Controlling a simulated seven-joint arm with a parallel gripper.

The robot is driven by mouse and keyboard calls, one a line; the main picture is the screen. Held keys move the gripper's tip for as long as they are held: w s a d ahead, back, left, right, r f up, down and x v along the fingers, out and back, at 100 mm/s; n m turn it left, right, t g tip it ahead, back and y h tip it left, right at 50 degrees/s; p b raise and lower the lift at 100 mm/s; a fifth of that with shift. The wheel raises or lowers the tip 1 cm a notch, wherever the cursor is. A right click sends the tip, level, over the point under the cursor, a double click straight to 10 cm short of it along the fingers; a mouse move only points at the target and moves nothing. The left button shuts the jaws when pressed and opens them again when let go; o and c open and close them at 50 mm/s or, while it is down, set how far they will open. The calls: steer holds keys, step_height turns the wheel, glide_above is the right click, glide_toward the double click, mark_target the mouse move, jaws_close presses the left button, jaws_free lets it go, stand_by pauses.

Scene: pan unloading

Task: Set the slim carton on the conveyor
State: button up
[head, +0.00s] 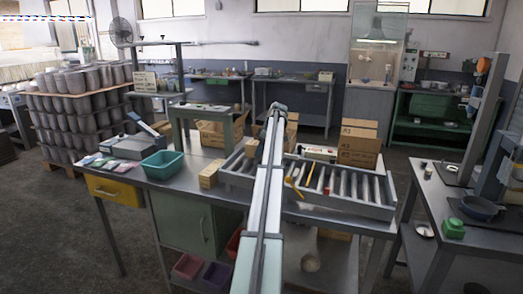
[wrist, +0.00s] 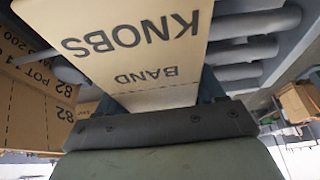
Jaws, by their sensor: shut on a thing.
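The slim carton (wrist: 140,45) is tan cardboard with dark print reading KNOBS and BAND, upside down in the wrist view. My gripper (wrist: 158,98) is shut on its near end, and the carton stretches away from the dark palm. The conveyor (head: 345,207) has grey rollers in a metal frame on the bench in the head view. Its rollers (wrist: 245,50) show beyond the held carton in the wrist view. I cannot tell whether the carton touches them. In the head view my arm hides the gripper.
Printed cartons (head: 358,140) stand stacked behind the conveyor; one carton (wrist: 25,95) is close on the left in the wrist view. A yellow-handled tool (head: 294,188) and small items lie on the rollers. A small carton (head: 210,174) and teal bin (head: 167,164) stand left. The right rollers look clear.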

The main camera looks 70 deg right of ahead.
steer(key=shift+f, duration=0.7)
